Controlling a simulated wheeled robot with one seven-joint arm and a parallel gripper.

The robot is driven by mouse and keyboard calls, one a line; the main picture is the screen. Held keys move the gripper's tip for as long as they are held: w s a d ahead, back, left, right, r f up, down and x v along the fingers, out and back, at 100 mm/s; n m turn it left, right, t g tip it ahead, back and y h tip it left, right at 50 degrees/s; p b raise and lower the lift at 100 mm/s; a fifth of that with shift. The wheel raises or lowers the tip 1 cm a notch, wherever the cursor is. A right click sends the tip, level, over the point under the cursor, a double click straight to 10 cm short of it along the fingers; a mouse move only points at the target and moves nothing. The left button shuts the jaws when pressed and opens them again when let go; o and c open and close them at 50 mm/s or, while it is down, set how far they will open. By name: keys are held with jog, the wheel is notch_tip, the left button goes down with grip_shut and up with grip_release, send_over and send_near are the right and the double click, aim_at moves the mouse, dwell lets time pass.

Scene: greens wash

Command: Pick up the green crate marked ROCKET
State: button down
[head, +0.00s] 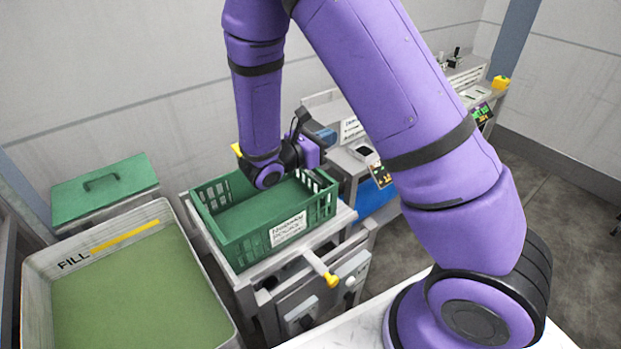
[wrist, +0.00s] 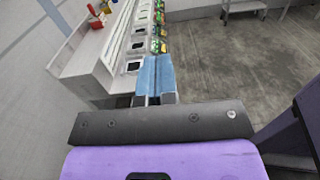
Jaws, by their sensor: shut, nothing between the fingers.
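A green slatted crate (head: 246,249) stands on a grey metal stand in the middle of the head view. A white label (head: 288,229) is on its near side, too small to read surely. My arm's wrist is over the crate's far part and hides some of its back wall. My gripper (head: 326,137) points away beyond the crate's far right side, well clear of its rim. In the wrist view the blue fingers of my gripper (wrist: 157,62) are together with nothing between them. The crate does not show in the wrist view.
A tank (head: 32,290) marked FILL, with green contents and a yellow line, stands at left. Behind it is a green lidded box (head: 105,190). A yellow-tipped handle (head: 330,279) sticks out in front of the crate. A bench (wrist: 95,50) with several cards runs behind. Open floor (wrist: 240,60) lies right.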

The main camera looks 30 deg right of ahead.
send_over(318, 175)
jog(key=a, duration=0.4)
jog(key=f, duration=0.6)
jog(key=s+f, duration=0.1)
jog(key=f, duration=0.3)
jog(key=shift+d, duration=0.35)
jog(key=shift+w+d, duration=0.2)
jog(key=shift+d, duration=0.25)
jog(key=shift+d, duration=0.15)
jog(key=shift+w+d, duration=0.2)
jog(key=shift+d, duration=0.6)
jog(key=shift+w+d, duration=0.15)
jog(key=shift+d, duration=0.6)
